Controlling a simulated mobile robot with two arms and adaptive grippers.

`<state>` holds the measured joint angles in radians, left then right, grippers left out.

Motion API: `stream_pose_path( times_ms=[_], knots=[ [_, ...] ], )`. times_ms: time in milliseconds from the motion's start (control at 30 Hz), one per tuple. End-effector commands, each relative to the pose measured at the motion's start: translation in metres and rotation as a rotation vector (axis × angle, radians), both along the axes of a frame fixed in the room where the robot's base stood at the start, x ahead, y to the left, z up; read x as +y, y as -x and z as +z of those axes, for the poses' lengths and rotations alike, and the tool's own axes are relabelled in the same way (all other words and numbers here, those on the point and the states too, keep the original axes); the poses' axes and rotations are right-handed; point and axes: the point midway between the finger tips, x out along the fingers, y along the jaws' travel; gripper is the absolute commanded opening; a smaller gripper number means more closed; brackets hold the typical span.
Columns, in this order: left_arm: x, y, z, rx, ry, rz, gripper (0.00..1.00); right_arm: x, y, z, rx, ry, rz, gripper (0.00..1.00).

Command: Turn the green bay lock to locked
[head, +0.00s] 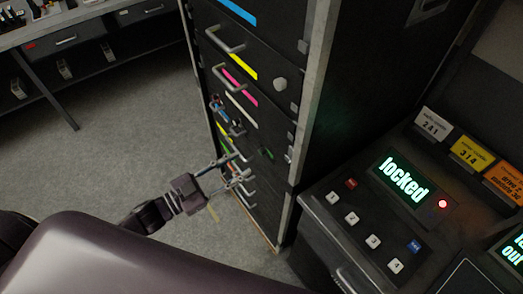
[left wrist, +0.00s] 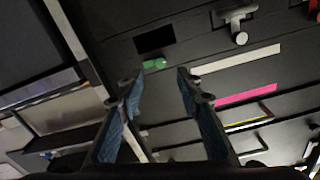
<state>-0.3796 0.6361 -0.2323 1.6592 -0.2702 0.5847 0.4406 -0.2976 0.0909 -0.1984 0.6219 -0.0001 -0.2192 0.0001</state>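The green bay lock (head: 266,153) is a small green piece on the dark front of the drawer rack (head: 320,100). In the left wrist view the green lock (left wrist: 154,63) shows just beyond the fingertips, beside a black rectangular opening. My left gripper (head: 240,170) is in front of the rack, a little left of and below the lock in the head view. Its blue-padded fingers (left wrist: 158,80) are open, with nothing between them, and look apart from the lock. My right gripper is in neither view.
Drawer handles (head: 226,40) and coloured strips line the rack front near my left gripper. A console (head: 350,190) at right has numbered buttons, a screen reading "locked" (head: 403,182) and a red light (head: 442,204). A workbench (head: 90,25) stands at back left, with open floor between.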

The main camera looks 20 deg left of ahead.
Motion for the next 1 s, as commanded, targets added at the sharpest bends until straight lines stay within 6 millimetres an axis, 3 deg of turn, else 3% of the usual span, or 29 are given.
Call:
stream_pose_path(
  times_ms=[167,400,833,1000],
  knots=[
    [-0.016,-0.022,0.003,-0.002,0.002,0.003,0.33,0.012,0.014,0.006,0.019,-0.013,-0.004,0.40],
    [-0.036,-0.049,0.001,0.000,0.000,0.005,0.33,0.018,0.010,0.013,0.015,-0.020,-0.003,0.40],
    [-0.043,-0.057,-0.001,0.001,-0.001,0.005,0.33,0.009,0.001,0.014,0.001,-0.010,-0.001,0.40],
    [-0.043,-0.057,-0.001,0.001,-0.001,0.005,0.14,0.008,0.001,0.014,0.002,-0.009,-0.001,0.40]
  ],
)
